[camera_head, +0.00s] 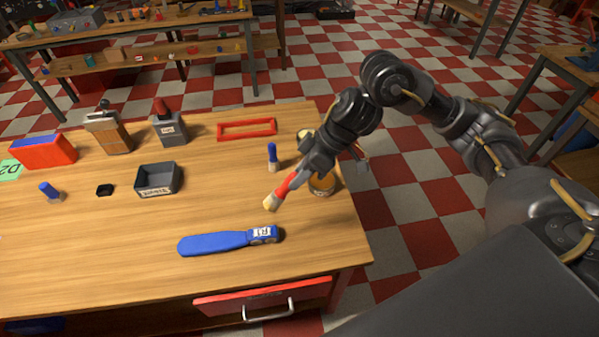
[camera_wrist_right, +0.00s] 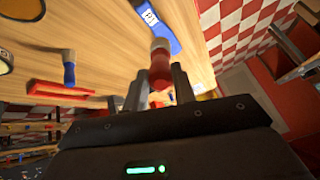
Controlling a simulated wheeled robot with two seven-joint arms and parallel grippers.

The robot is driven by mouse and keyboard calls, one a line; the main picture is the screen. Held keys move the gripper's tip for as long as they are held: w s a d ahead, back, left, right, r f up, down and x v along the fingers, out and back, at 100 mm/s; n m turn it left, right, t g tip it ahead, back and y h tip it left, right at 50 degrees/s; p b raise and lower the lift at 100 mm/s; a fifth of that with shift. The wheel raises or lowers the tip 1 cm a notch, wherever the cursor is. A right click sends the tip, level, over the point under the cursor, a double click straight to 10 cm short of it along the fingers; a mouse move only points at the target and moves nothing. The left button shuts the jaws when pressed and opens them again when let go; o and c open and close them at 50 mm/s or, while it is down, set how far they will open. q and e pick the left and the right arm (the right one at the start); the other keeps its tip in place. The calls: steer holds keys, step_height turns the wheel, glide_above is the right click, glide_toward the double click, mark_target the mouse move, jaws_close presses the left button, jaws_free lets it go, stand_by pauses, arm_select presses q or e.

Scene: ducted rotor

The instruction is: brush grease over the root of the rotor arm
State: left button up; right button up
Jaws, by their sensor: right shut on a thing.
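The blue rotor arm (camera_head: 213,243) lies flat near the table's front, its root end (camera_head: 264,234) with a white label on the right. Part of it shows in the right wrist view (camera_wrist_right: 163,30). My right gripper (camera_head: 304,172) is shut on the red handle of a brush (camera_head: 285,188). In the right wrist view the fingers (camera_wrist_right: 160,85) are on both sides of that handle. The tan bristles (camera_head: 270,203) point down and left, apart from the rotor arm, behind its root end. An amber pot (camera_head: 323,185) stands partly hidden behind my right gripper. My left gripper is not in view.
A blue upright piece (camera_head: 272,156) and a red frame (camera_head: 247,129) stand and lie behind the brush. A dark tray (camera_head: 158,179) sits at the middle left. Several boxes and tools line the back left. The wood around the rotor arm is clear.

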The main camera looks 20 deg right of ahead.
step_height(320, 180, down, 4)
steer(key=b, duration=0.4)
steer(key=shift+f+b, duration=0.25)
steer(key=shift+b, duration=0.1)
